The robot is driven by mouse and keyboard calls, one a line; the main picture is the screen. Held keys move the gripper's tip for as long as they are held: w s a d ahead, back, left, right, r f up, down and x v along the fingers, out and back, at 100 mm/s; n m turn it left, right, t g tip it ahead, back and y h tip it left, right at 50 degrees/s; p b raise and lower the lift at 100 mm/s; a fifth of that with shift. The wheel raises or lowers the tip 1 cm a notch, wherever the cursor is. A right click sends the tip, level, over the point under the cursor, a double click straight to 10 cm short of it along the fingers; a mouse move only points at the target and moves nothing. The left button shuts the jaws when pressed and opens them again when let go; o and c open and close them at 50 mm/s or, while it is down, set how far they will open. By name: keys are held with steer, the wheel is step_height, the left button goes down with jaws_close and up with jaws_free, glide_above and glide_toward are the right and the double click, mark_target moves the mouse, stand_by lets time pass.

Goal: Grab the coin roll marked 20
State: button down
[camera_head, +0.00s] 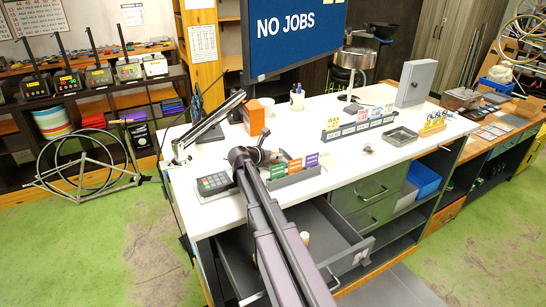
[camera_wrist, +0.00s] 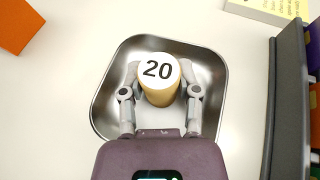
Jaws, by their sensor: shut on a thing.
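The coin roll marked 20 (camera_wrist: 159,80) is a tan cylinder with a white top and black number. It is upright in the wrist view, its number facing the camera. My gripper (camera_wrist: 160,86) has one finger on each side of the roll and is shut on it. The roll is within the outline of a shiny square metal tray (camera_wrist: 105,112); I cannot tell whether it touches the bottom. In the head view my arm reaches over the white counter, and the roll and tray are not clearly visible there.
A row of coloured cards in a grey holder (camera_head: 294,178) stands right of my arm. A card terminal (camera_head: 214,183) is at left, an orange box (camera_head: 254,117) behind.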

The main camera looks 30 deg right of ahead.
mark_target(275, 150)
steer(key=shift+r, duration=0.15)
step_height(275, 150, up, 10)
steer(key=p, duration=1)
stand_by(0.6)
steer(key=shift+f, duration=0.25)
